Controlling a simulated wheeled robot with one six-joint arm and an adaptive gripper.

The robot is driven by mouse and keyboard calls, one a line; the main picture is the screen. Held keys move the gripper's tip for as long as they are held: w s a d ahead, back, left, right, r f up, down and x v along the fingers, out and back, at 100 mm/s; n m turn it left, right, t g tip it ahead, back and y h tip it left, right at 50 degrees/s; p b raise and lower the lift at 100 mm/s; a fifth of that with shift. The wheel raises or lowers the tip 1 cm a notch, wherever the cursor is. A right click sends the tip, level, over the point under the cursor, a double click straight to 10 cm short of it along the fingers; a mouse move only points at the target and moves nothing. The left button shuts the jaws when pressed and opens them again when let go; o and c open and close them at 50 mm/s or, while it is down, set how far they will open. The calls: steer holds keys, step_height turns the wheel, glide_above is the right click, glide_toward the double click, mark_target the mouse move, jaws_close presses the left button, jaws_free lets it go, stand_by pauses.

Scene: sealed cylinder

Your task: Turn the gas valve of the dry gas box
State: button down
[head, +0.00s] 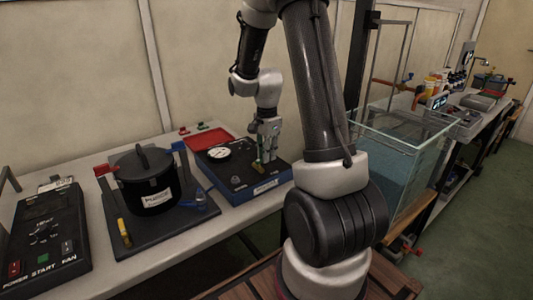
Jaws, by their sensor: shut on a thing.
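The dry gas box (233,187) is a low dark blue box on the bench, left of my arm's base, with a pale label on its front. A round white gauge (218,153) sits on its top at the left. My gripper (264,158) points down over the right part of the box top. It is shut on the gas valve (259,165), a small green and yellowish piece mostly hidden by the fingers. The valve's turn angle cannot be told.
A black lidded pot (150,180) stands on a dark plate with red and blue clamps, left of the box. A control panel (45,240) is at far left. A red tray (207,139) lies behind the box. A glass tank (405,150) stands right of my arm.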

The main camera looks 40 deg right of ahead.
stand_by(0.3)
steer(key=c, duration=1.5)
jaws_free()
steer(key=shift+o, duration=0.2)
steer(key=shift+r, duration=0.1)
step_height(320, 180, up, 12)
